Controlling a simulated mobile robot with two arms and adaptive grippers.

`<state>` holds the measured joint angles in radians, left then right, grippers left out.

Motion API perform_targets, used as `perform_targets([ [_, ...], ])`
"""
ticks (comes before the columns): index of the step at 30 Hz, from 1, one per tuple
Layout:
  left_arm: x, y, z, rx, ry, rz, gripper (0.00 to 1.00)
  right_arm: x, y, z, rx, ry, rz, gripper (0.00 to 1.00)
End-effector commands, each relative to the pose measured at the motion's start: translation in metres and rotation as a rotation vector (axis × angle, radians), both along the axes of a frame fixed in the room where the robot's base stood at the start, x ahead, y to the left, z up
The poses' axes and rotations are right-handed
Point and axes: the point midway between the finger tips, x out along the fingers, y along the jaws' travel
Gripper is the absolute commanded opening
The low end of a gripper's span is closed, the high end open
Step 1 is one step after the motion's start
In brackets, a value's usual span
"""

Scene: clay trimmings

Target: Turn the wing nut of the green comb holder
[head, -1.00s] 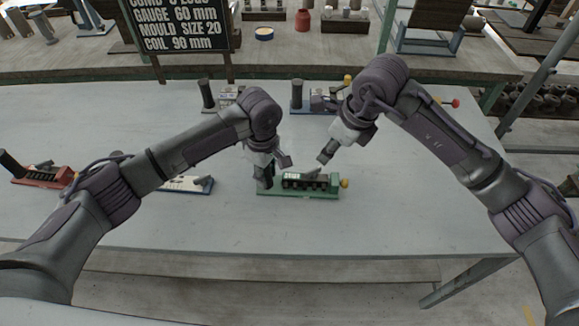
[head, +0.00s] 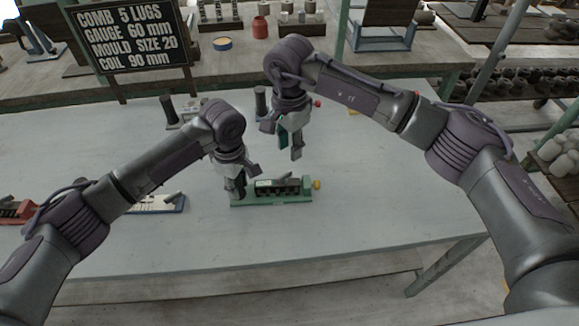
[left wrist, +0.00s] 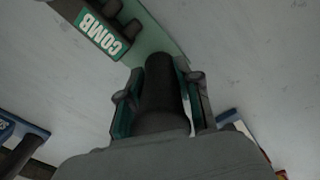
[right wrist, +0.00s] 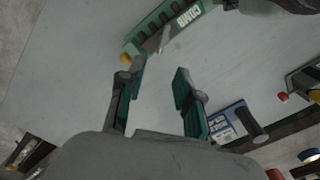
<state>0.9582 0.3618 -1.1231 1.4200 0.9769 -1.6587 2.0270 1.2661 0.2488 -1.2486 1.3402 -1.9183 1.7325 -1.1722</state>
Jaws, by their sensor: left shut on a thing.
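The green comb holder (head: 272,199) lies on the grey table, with a dark slotted block and a COMB label (right wrist: 187,17). A grey wing-shaped piece, likely the wing nut (right wrist: 164,38), sits on its top; it is small in the head view (head: 284,176). A yellow knob (head: 316,184) is at its right end. My left gripper (head: 242,180) is shut on the holder's black upright handle (left wrist: 159,85), at the left end. My right gripper (right wrist: 159,68) is open and empty, pointing down above and behind the holder, apart from it.
A blue-based holder (head: 158,204) and a red holder (head: 18,211) lie to the left. More holders stand behind, partly hidden by my arms; one with a blue base shows in the right wrist view (right wrist: 228,122). A black sign (head: 128,38) stands at the back. The front table is clear.

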Motion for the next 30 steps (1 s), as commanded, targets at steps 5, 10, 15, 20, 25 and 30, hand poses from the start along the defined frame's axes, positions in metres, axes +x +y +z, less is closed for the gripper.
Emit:
perform_targets([
  [5, 0.000, 0.000, 0.001, 0.000, -0.001, 0.000, 0.00, -0.001, 0.000, -0.038, 0.001, 0.003, -0.003, 0.34],
  [10, 0.000, 0.000, 0.001, 0.000, -0.001, 0.001, 0.00, 0.000, 0.000, -0.065, 0.001, 0.002, -0.003, 0.34],
  [15, 0.000, 0.000, 0.001, 0.000, -0.001, 0.001, 0.00, 0.000, 0.000, -0.079, 0.001, 0.000, -0.003, 0.34],
  [20, 0.000, 0.000, 0.001, -0.001, -0.002, 0.001, 0.00, 0.000, 0.000, -0.082, 0.001, -0.001, -0.002, 0.34],
  [25, 0.000, 0.000, 0.001, -0.001, -0.002, 0.001, 0.00, 0.000, 0.000, -0.082, 0.001, -0.001, -0.002, 0.34],
  [30, 0.000, 0.000, 0.001, -0.001, -0.002, 0.001, 0.00, 0.000, 0.000, -0.082, 0.001, -0.002, -0.003, 0.06],
])
